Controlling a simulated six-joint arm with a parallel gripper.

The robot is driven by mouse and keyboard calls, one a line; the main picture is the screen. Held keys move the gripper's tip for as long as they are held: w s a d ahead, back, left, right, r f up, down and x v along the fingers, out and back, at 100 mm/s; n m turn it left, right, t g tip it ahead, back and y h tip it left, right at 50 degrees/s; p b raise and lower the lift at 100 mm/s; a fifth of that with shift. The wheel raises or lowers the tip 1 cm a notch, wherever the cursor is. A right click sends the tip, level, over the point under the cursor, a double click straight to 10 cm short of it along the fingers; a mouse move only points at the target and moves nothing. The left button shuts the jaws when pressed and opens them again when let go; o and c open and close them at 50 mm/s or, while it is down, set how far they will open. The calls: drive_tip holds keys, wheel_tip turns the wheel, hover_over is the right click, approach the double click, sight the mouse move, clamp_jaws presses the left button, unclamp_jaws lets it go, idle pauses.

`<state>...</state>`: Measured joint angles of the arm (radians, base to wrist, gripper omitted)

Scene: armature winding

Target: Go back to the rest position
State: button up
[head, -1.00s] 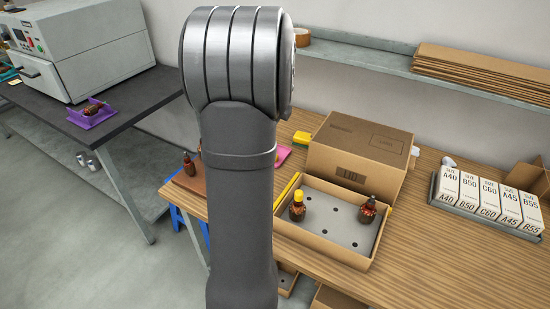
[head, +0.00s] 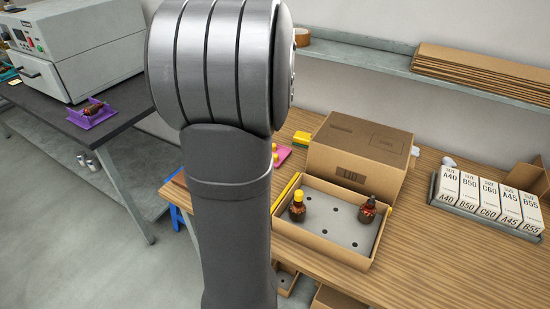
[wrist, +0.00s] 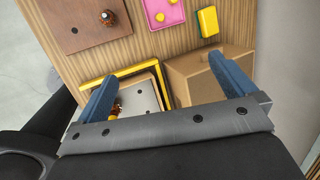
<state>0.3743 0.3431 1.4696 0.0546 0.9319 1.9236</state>
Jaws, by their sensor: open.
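My gripper (wrist: 165,88) shows in the wrist view with its two blue fingers wide apart and nothing between them. It hangs above the bench, over the cardboard box (wrist: 190,72) and the tray (wrist: 148,72). In the head view my arm fills the centre-left and hides the gripper. The open cardboard tray (head: 335,215) there holds two armatures, one with a yellow top (head: 297,206) at its left and one with a dark top (head: 367,210) at its right. Both stand upright.
A closed cardboard box (head: 358,150) stands behind the tray. Labelled size boxes (head: 485,200) stand at the right. A shelf (head: 380,65) runs along the wall. A brown board (wrist: 85,22), a pink mat (wrist: 163,12) and a yellow sponge (wrist: 207,22) lie nearby. A purple tray (head: 91,116) sits on the dark table.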

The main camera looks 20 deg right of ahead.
drive_tip(key=shift+v, duration=1.15)
